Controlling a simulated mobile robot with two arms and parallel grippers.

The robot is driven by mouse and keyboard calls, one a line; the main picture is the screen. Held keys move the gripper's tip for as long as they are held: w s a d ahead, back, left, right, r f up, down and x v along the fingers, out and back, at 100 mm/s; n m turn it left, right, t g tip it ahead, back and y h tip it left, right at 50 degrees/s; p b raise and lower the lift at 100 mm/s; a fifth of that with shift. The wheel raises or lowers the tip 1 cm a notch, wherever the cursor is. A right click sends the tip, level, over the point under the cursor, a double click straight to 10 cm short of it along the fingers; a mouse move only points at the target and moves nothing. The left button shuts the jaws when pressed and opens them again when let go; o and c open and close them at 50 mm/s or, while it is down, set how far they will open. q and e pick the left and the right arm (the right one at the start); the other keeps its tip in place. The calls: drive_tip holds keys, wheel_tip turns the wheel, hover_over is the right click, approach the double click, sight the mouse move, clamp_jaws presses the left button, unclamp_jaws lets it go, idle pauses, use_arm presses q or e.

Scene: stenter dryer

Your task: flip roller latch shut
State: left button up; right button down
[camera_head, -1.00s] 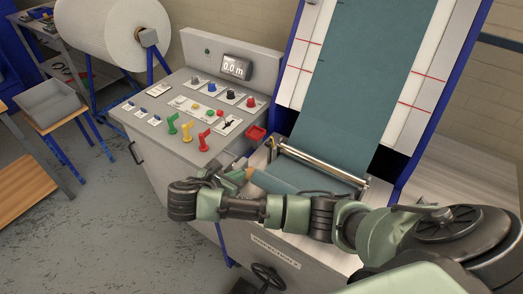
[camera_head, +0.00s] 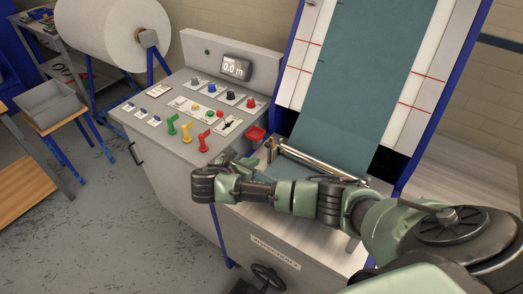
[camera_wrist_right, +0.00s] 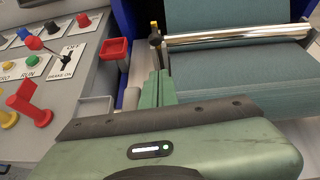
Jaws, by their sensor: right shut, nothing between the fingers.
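The roller latch (camera_wrist_right: 155,38) is a small black piece with a yellow tip at the left end of the shiny metal roller (camera_wrist_right: 235,37) in the right wrist view. It points up and away from the roller; how far it is turned I cannot tell. The roller also shows in the head view (camera_head: 312,160). My right gripper (camera_wrist_right: 159,76) is shut and empty, its fingertips just short of the latch, with a small gap apparent. In the head view my right wrist hides part of that area. My left gripper is not in view.
The control panel (camera_head: 184,108) with knobs and coloured levers stands left of the roller. A red square tray (camera_wrist_right: 115,48) sits at its edge, close to my fingers. Teal fabric (camera_head: 350,75) rises behind the roller. A handwheel (camera_head: 268,276) is below.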

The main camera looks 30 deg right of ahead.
drive_tip(key=d, duration=0.1)
drive_tip(key=w+d+p, duration=0.1)
drive_tip(key=d, duration=0.1)
drive_tip(key=w+d, duration=0.1)
drive_tip(key=d, duration=0.1)
drive_tip(key=shift+w+d+p, duration=0.1)
drive_tip(key=shift+w+p, duration=0.15)
drive_tip(key=shift+p, duration=0.1)
drive_tip(key=shift+w, duration=0.1)
